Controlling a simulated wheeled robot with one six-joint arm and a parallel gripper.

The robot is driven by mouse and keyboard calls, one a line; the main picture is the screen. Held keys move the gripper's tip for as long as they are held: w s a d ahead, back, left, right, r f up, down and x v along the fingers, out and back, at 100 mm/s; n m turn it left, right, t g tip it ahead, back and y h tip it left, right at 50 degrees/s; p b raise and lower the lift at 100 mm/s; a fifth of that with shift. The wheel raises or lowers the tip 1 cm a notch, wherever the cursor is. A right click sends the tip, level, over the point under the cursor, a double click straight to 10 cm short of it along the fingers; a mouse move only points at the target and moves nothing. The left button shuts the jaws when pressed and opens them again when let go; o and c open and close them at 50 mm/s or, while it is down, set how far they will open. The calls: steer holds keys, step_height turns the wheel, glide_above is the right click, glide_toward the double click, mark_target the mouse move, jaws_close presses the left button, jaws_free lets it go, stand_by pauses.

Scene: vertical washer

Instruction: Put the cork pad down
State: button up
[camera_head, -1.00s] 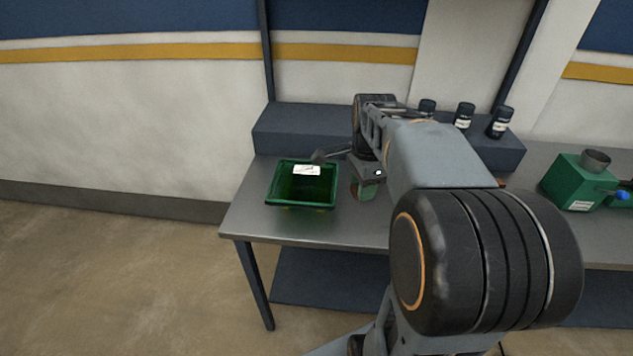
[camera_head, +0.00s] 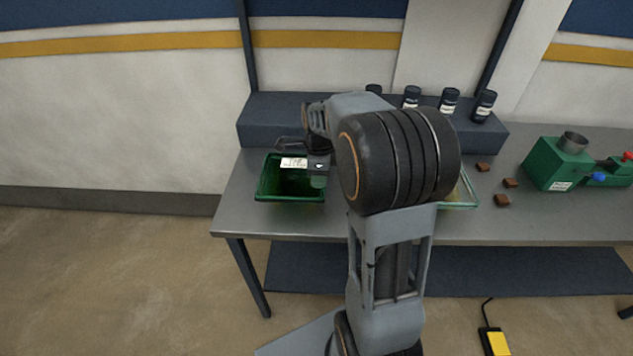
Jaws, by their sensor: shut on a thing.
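My gripper (camera_head: 318,180) points down over the right part of a dark green open bin (camera_head: 263,180) on the bench's left end. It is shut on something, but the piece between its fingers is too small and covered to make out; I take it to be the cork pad. The bin has a white label (camera_head: 293,162) at its back. Several small brown blocks that look like cork pads lie loose on the bench right of my arm, one of them nearest the front (camera_head: 502,200).
A clear tray (camera_head: 468,196) is partly hidden behind my arm. A green machine (camera_head: 557,166) with a metal cup and coloured knobs stands at the right. Several dark bottles (camera_head: 449,100) stand on the raised blue shelf (camera_head: 275,118). The bench (camera_head: 400,225) is clear along its front.

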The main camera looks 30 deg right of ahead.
mark_target(316, 191)
steer(key=shift+w+a+f, duration=0.1)
steer(key=shift+w+f, duration=0.15)
steer(key=shift+f, duration=0.1)
steer(key=shift+w+a+f, duration=0.1)
steer(key=shift+w+f, duration=0.1)
steer(key=shift+f, duration=1.55)
